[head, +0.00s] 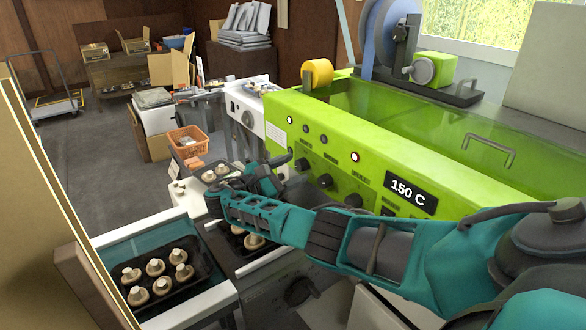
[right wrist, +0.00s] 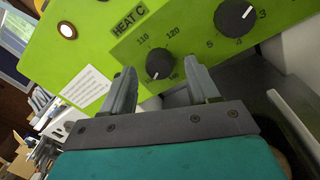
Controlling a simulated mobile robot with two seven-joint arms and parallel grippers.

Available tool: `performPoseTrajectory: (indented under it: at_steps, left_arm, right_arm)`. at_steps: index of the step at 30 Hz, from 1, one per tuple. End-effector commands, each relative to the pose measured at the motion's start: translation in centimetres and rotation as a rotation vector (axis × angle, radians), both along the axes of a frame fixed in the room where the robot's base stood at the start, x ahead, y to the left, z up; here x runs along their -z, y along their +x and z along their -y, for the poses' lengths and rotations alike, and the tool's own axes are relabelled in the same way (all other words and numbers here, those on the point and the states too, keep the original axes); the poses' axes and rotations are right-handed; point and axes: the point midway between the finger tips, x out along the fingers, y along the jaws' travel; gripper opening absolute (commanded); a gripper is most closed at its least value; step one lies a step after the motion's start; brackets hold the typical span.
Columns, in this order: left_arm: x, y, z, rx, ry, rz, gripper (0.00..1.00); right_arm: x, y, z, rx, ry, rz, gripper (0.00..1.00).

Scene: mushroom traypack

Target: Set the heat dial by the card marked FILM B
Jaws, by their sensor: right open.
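The green machine (head: 370,150) has a row of black dials on its front and a display (head: 410,196) reading 150 C. In the right wrist view the heat dial (right wrist: 160,63) is a black knob under the label HEAT C, with 110 and 120 legible on its scale. It sits just ahead of and between the fingertips of my right gripper (right wrist: 161,80). That gripper is open, with no visible grip on the dial; it also shows in the head view (head: 283,168). A white card (right wrist: 87,87) on the panel, left of the dial, has print too small to read. My left gripper is out of view.
A larger knob (right wrist: 234,18) with a numbered scale is right of the heat dial. Black trays of mushrooms (head: 160,299) stand below my right arm, at the lower left. An orange basket (head: 188,142) stands beyond, left of the gripper. A yellow roll (head: 317,73) sits behind the panel.

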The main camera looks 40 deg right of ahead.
Motion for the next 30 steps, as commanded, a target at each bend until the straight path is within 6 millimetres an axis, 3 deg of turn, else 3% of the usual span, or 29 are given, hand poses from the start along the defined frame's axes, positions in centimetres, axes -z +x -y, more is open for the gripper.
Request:
performPoseTrajectory:
  at_steps: [12, 30]
  left_arm:
    - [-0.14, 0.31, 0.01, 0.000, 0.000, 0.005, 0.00]
    - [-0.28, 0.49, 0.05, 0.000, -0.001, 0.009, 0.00]
  right_arm:
    - [0.02, -0.06, 1.00, 0.000, 0.001, 0.000, 0.60]
    - [0.02, -0.07, 0.95, 0.001, 0.000, 0.000, 0.04]
